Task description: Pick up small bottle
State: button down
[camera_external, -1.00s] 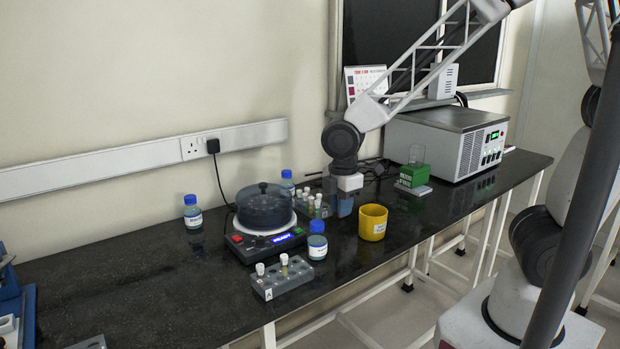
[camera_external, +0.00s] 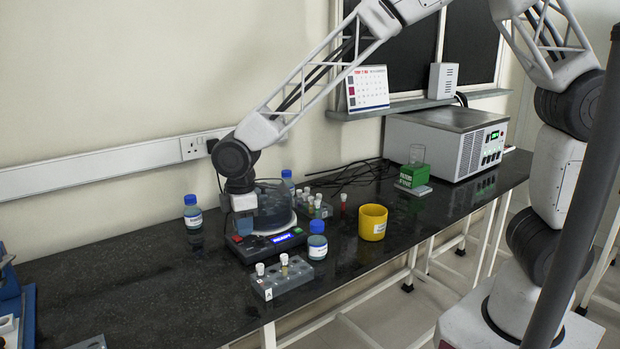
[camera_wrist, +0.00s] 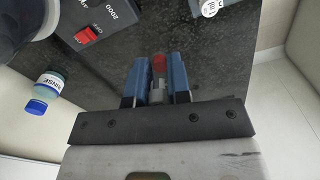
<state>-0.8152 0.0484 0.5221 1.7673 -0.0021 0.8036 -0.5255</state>
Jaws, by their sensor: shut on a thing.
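My gripper (camera_external: 243,224) is over the left front part of the hotplate. In the wrist view its blue fingers (camera_wrist: 157,78) are shut on a small vial with a red part and a grey part (camera_wrist: 159,66). The held vial is not clear in the external view. Three blue-capped bottles stand on the bench: one at the left (camera_external: 193,213), one behind the pot (camera_external: 287,184), one at the hotplate's front right (camera_external: 317,241). In the wrist view a blue-capped bottle labelled RINSE (camera_wrist: 47,86) lies to the left of the fingers.
A front rack (camera_external: 283,278) and a back rack (camera_external: 319,207) hold small vials. Bare black bench (camera_external: 140,278) lies at the left.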

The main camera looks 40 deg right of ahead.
jog(key=a+f, duration=0.2)
jog(key=w+a+f, duration=0.1)
jog(key=a+f, duration=0.2)
jog(key=shift+f, duration=0.65)
jog(key=shift+w, duration=0.1)
send_over(170, 273)
jog(key=shift+f, duration=0.7)
jog(key=shift+f, duration=1.75)
